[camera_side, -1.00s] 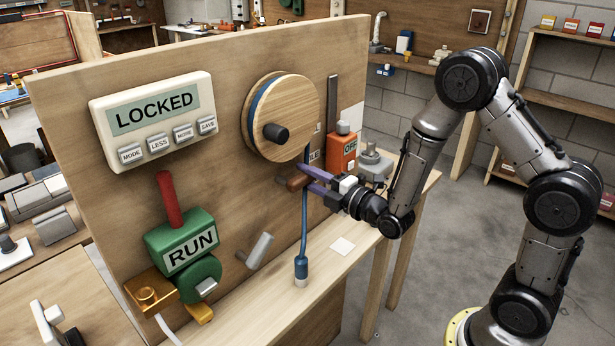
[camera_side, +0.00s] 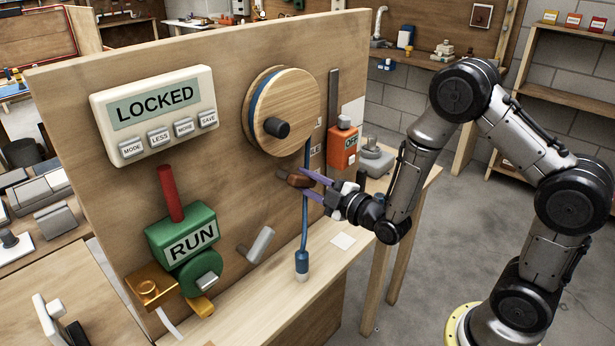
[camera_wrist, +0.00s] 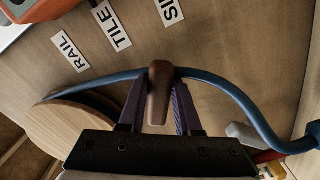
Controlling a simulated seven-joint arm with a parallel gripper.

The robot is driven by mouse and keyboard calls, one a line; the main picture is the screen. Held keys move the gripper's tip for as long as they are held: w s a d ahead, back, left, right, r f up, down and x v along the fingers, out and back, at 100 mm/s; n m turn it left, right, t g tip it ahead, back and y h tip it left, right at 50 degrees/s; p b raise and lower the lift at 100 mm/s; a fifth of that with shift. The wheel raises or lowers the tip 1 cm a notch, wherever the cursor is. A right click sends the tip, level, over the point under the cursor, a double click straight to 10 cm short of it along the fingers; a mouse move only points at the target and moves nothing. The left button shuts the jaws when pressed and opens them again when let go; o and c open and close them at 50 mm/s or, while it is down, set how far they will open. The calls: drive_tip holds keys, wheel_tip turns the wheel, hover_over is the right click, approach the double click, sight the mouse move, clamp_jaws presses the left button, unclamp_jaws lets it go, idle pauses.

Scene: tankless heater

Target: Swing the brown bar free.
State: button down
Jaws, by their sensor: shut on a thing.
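The brown bar (camera_side: 295,179) is a short rounded piece on the upright wooden panel, below the round wooden wheel (camera_side: 297,105). In the wrist view the bar (camera_wrist: 159,92) lies between the two purple fingers of my gripper (camera_wrist: 158,115). My gripper (camera_side: 312,186) is shut on the bar from the right in the side view. The blue cord (camera_side: 304,225) hangs from the wheel and passes at the bar; in the wrist view it crosses by the bar's far end. Whether it touches the bar is unclear. The bar's mount is hidden.
A blue cord end (camera_side: 302,263) hangs near the ledge (camera_side: 265,300). A grey lever (camera_side: 256,245) sticks out lower left of the bar. An orange OFF box (camera_side: 342,148) stands to the right. The display (camera_side: 155,108) reads LOCKED. Floor space lies right of the panel.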

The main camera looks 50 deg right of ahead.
drive_tip(key=shift+a+f+m, duration=0.2)
drive_tip(key=shift+f+m, duration=0.1)
drive_tip(key=shift+m, duration=0.45)
drive_tip(key=shift+a+f+m, duration=0.15)
drive_tip(key=shift+f+m, duration=0.1)
drive_tip(key=shift+m, duration=0.5)
drive_tip(key=c, duration=0.6)
unclamp_jaws()
drive_tip(key=s, duration=1.4)
